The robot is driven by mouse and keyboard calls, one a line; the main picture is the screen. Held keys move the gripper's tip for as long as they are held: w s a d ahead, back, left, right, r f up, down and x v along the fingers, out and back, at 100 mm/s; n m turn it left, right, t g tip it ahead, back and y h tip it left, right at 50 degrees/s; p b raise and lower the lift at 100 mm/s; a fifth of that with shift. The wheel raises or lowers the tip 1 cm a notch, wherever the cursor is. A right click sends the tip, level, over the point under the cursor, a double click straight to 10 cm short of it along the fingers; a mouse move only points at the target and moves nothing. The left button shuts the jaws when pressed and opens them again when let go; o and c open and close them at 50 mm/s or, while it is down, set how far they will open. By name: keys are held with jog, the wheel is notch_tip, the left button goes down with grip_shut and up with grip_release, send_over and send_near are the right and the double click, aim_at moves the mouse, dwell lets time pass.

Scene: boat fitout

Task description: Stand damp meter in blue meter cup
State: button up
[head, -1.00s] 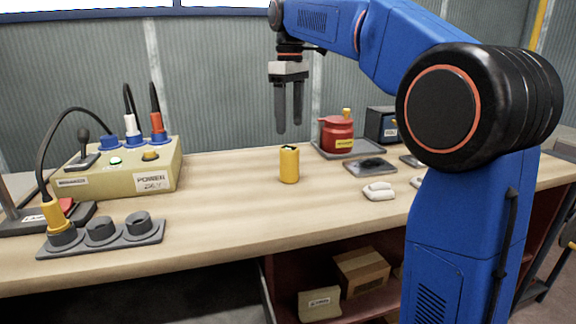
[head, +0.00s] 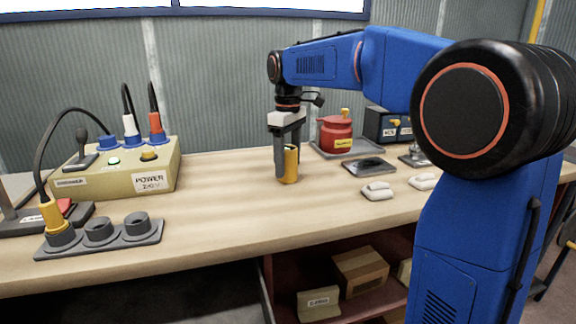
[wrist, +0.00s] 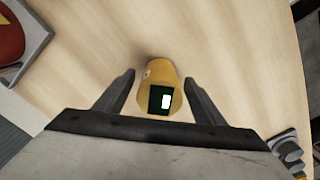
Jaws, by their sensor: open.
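The damp meter (head: 291,165) is a yellow upright body on the bench, partly hidden by my gripper in the head view. In the wrist view the damp meter (wrist: 160,76) shows its dark top face with a lit screen. My gripper (head: 287,168) points down and is lowered around it. In the wrist view my gripper (wrist: 159,82) is open, with one finger on each side of the meter; a gap shows on the left, and the right finger is close to it. I cannot make out a blue meter cup in these frames.
A red container (head: 335,134) on a grey tray stands behind right of the meter. A dark flat pad (head: 370,168) and white pieces (head: 377,191) lie to the right. A power box (head: 120,165) with plugs and a grey socket strip (head: 98,238) stand left. Bench between is clear.

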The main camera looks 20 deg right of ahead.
jog(key=shift+f, duration=0.35)
jog(key=shift+c, duration=0.3)
jog(key=c, duration=1.3)
jog(key=shift+r, duration=0.15)
